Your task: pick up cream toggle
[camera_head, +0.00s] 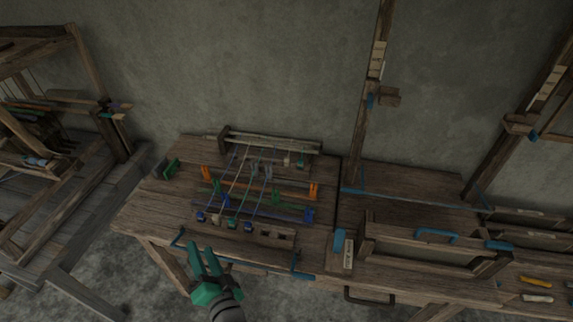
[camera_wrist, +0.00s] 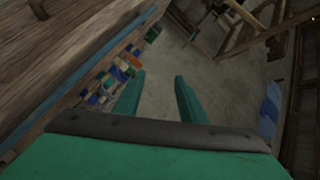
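A small cream toggle (camera_head: 217,219) appears near the front of the wooden table, at the end of a cord, between a blue toggle (camera_head: 201,216) and a green toggle (camera_head: 232,223). It is tiny in the head view, and I cannot make it out in the wrist view. My gripper (camera_head: 204,247) is teal, open and empty. It is apart from the toggle, just below it in the head view, over the table's front edge. The wrist view shows the two spread fingers (camera_wrist: 159,76) with bare floor between them.
Orange, green and blue bars (camera_head: 270,187) with cords lie behind the toggles. A slotted wooden block (camera_head: 273,236) is to the right. A wooden frame (camera_head: 430,243) stands further right. The wrist view shows coloured pieces (camera_wrist: 108,82).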

